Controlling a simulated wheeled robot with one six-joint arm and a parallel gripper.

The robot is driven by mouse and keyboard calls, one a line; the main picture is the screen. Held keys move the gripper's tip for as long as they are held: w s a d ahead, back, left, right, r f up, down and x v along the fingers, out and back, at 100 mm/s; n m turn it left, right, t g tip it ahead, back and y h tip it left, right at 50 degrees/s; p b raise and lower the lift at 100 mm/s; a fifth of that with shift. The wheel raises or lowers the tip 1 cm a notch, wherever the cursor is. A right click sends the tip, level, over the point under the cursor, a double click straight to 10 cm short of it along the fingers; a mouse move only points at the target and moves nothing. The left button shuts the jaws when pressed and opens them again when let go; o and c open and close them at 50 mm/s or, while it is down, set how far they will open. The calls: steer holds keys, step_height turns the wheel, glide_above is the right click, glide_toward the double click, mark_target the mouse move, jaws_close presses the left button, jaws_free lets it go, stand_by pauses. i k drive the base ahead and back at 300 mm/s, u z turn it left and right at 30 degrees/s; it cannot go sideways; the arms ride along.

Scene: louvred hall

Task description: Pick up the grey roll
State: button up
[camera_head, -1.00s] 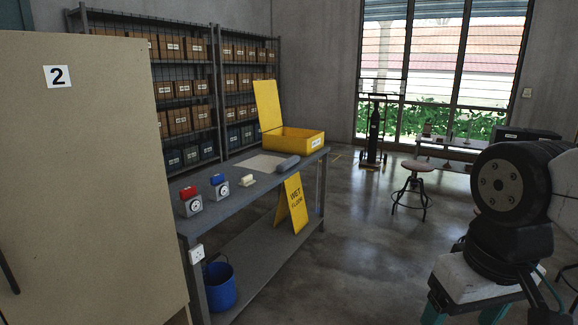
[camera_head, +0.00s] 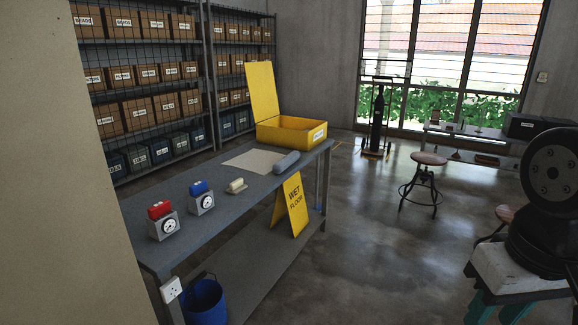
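The grey roll (camera_head: 287,161) lies on the grey workbench (camera_head: 236,205), near its right edge. It is a short blue-grey cylinder beside a flat pale sheet (camera_head: 254,161) and in front of the open yellow box (camera_head: 290,131). Part of my arm shows at the right edge, apart from the bench. My gripper is not in view.
Two gauge boxes, one red-topped (camera_head: 162,221) and one blue-topped (camera_head: 201,198), and a small cream object (camera_head: 236,186) stand on the bench. A yellow wet floor sign (camera_head: 291,206), a blue bucket (camera_head: 204,301) and a stool (camera_head: 425,181) stand around it. A tan panel (camera_head: 45,170) blocks the left.

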mark_target(284, 164)
steer(key=z, duration=0.15)
steer(key=i, duration=2.1)
steer(key=u, duration=0.2)
steer(key=i, duration=1.15)
steer(key=u, duration=0.2)
